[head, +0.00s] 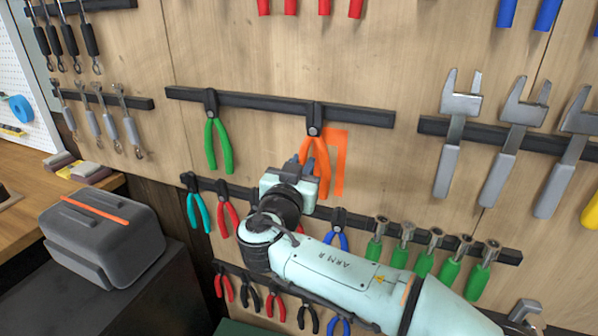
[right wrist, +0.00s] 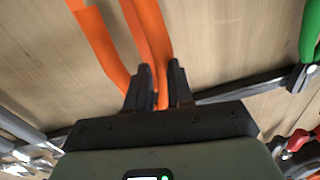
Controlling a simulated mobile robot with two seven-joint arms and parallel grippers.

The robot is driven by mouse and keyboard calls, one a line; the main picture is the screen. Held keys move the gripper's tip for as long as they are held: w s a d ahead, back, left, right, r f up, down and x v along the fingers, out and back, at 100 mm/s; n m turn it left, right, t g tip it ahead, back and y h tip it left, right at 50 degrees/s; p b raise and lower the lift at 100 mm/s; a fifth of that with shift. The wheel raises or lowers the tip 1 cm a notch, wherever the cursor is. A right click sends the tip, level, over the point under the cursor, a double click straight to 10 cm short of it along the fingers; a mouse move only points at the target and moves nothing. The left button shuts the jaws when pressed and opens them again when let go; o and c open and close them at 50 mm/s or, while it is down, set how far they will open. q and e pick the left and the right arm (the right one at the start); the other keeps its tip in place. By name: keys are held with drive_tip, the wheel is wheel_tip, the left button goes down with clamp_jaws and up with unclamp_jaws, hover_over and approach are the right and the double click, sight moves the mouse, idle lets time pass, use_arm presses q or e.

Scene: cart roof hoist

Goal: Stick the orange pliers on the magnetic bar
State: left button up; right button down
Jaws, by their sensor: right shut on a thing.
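The orange pliers (head: 320,150) hang upright with handles down, and their dark head overlaps the upper black magnetic bar (head: 260,101) near its right part. I cannot tell for sure that the head touches the bar. In the right wrist view, an orange handle (right wrist: 155,40) runs down between the fingers of my right gripper (right wrist: 158,85). The pliers' head is out of that view. My left gripper is not in view.
An orange patch (head: 338,160) shows on the wooden wall behind the pliers. Green pliers (head: 218,145) hang left on the same bar. Below, a lower bar holds teal pliers (head: 199,212), red pliers and green-handled tools (head: 424,264). A grey toolbox (head: 98,240) stands lower left.

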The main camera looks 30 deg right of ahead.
drive_tip(key=shift+w+d+r, duration=0.1)
drive_tip(key=shift+w+d, duration=0.3)
drive_tip(key=shift+d, duration=0.1)
idle(1.1)
drive_tip(key=c, duration=1.1)
unclamp_jaws()
drive_tip(key=shift+o, duration=0.9)
drive_tip(key=b+v, duration=0.2)
drive_tip(key=v, duration=1.1)
drive_tip(key=shift+a+b, duration=0.3)
drive_tip(key=shift+b, duration=0.05)
